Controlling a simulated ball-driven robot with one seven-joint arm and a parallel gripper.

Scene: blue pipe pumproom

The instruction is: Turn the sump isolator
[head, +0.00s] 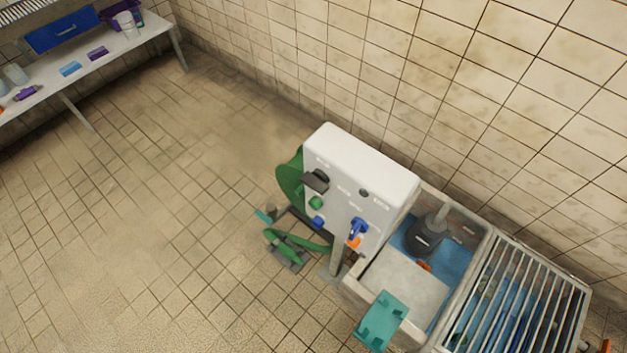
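A white control panel box (372,178) stands on a post near the tiled wall, tilted in this view. Its front carries a black handle-like switch (316,181), a green knob or button (316,203), a blue button (318,222), a small dark round knob (363,193) and a blue lever (358,228) with an orange part (354,242) just below it. The labels are too small to read, so I cannot tell which control is the sump isolator. My gripper is not in view.
Right of the panel is an open pit (447,296) with a dark pump (426,236) and blue water, then a barred grating (520,290). A teal bracket-like piece (382,320) sits at its front. A green hose (290,247) lies left. A bench (120,45) stands top left; floor between is clear.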

